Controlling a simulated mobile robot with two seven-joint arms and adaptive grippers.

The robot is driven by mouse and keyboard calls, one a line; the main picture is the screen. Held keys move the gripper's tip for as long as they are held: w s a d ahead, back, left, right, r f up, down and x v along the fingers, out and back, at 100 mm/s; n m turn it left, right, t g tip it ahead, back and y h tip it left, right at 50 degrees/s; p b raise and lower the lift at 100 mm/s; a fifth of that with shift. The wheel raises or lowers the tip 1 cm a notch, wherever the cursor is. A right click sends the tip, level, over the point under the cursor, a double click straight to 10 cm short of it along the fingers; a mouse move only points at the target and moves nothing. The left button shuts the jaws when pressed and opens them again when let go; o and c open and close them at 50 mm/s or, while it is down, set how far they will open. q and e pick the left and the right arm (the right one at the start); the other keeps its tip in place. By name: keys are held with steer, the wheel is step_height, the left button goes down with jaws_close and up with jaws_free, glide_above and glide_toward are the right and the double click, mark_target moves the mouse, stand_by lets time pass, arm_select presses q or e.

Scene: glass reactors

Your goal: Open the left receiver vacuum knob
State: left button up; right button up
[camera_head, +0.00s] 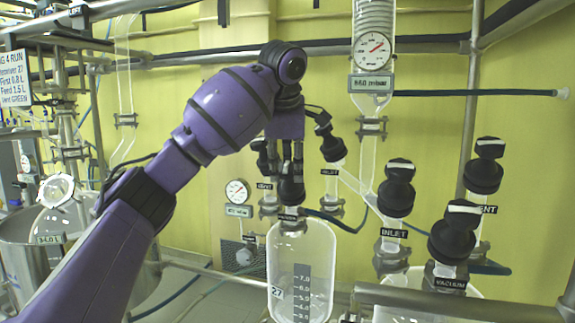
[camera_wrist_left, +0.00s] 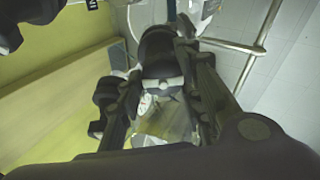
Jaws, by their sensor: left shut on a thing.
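The left receiver (camera_head: 300,262) is a clear glass vessel with a dark level scale, standing in the middle of the head view. Its black vacuum knob (camera_head: 291,191) sits on top, above a small, partly hidden label. My left gripper (camera_head: 291,172) reaches down from above and is shut on this knob. In the left wrist view the black knob (camera_wrist_left: 162,55) with a pale stripe lies between the two fingers of the gripper (camera_wrist_left: 163,75). The knob's turn angle is hard to read behind the fingers. My right gripper is not in view.
The left receiver's inlet knob (camera_head: 333,148) stands close to the right of my gripper. A right-hand group has a black inlet knob (camera_head: 397,188), a vent knob (camera_head: 484,170) and a vacuum knob (camera_head: 456,232). A dial gauge (camera_head: 371,48) hangs above. A metal rail (camera_head: 440,301) crosses low at right.

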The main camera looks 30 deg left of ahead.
arm_select(q)
steer(key=n, duration=0.2)
steer(key=r+n, duration=0.1)
steer(key=n, duration=0.2)
steer(key=shift+a, duration=0.2)
steer(key=shift+s+n, duration=0.1)
steer(key=shift+n, duration=0.3)
steer(key=o, duration=1)
steer(key=shift+f+h, duration=0.1)
steer(key=shift+h, duration=0.2)
steer(key=shift+o, duration=0.5)
steer(key=shift+s+f+g, duration=0.1)
steer(key=shift+f+g, duration=0.1)
steer(key=shift+g, duration=0.1)
steer(key=shift+r, duration=0.2)
steer(key=v, duration=0.7)
steer(key=shift+s, duration=0.15)
steer(key=shift+c, duration=0.2)
